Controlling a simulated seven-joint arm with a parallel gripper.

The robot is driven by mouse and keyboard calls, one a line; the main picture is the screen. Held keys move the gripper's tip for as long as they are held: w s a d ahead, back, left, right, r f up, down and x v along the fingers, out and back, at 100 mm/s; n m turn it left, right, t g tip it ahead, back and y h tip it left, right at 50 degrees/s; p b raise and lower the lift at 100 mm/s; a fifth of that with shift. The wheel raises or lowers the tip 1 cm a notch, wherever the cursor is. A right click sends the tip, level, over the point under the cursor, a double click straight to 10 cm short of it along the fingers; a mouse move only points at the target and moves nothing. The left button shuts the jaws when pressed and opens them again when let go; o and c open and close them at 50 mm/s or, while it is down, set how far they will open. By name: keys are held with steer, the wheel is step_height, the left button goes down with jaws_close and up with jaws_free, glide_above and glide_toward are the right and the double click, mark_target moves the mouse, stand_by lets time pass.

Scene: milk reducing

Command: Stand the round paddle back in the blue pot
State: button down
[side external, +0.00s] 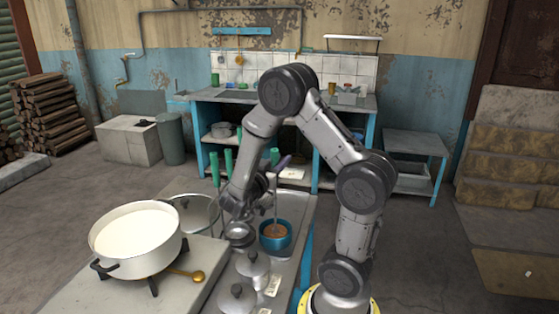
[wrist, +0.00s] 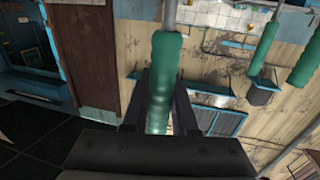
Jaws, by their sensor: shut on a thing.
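The blue pot (side external: 275,236) stands on the counter with brown contents, in the side view. My gripper (wrist: 160,100) is shut on a green handle (wrist: 164,65) in the wrist view, where a grey shaft runs on from the handle to the top edge. The head of this held tool is out of view, so I cannot tell its shape. In the side view my gripper (side external: 262,186) is small and partly hidden, just left of the purple-handled tool and above the blue pot.
A big white pot of milk (side external: 135,232) sits on a burner at the left. Lidded metal pots (side external: 237,298) stand in front of the blue pot. More green handles (side external: 215,168) stand behind my arm, and two show in the wrist view (wrist: 265,45).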

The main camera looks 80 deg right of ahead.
steer(key=c, duration=0.6)
jaws_free()
steer(key=shift+a, duration=0.15)
steer(key=w+a, duration=0.1)
steer(key=a, duration=0.8)
steer(key=w+a, duration=0.1)
steer(key=a, duration=0.3)
steer(key=shift+w+a, duration=0.15)
steer(key=shift+w, duration=0.2)
steer(key=a, duration=0.3)
steer(key=w+a, duration=0.1)
steer(key=a, duration=0.5)
steer(key=shift+w, duration=0.35)
steer(key=shift+d, duration=0.1)
